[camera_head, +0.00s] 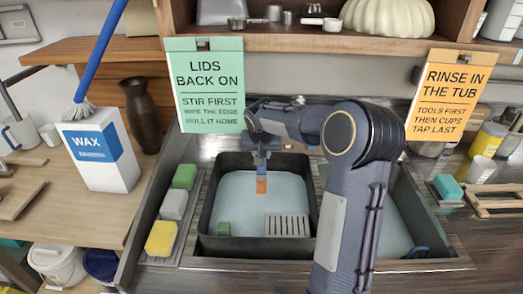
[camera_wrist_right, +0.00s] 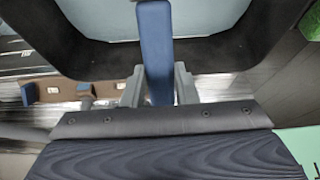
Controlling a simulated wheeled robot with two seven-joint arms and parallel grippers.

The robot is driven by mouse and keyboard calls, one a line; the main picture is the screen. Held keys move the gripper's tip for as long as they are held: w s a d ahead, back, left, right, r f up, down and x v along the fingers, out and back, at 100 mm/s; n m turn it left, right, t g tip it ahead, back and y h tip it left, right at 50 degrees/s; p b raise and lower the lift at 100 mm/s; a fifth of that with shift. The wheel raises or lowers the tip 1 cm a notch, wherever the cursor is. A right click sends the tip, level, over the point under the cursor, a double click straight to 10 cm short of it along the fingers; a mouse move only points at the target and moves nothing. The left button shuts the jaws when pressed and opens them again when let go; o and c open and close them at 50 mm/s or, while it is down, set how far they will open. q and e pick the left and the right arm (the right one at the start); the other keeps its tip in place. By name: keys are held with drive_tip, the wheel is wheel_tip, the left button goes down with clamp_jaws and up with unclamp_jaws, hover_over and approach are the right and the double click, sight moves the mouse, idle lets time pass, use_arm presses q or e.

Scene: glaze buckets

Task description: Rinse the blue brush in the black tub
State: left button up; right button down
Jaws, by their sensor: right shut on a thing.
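The black tub (camera_head: 268,247) sits in the left sink basin, holding pale blue water. My right gripper (camera_head: 262,153) is over the tub towards its back. It is shut on the blue brush, whose flat blue handle (camera_wrist_right: 155,40) stands between the fingers (camera_wrist_right: 159,88) in the right wrist view. In the head view an orange-brown part (camera_head: 262,187) shows below the gripper against the water. It seems to be the brush's lower end; I cannot tell whether it touches the water. The tub's dark wall (camera_wrist_right: 90,60) also shows in the wrist view. My left gripper is out of view.
A grey slotted grid (camera_head: 287,225) and a green block (camera_head: 224,229) are in the tub. Sponges (camera_head: 173,205) line its left side. A second basin of water (camera_head: 392,235) lies right, partly behind my arm. Signs (camera_head: 208,85) (camera_head: 448,95) hang behind.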

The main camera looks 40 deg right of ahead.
wheel_tip(320, 180, down, 11)
drive_tip(key=b, duration=0.9)
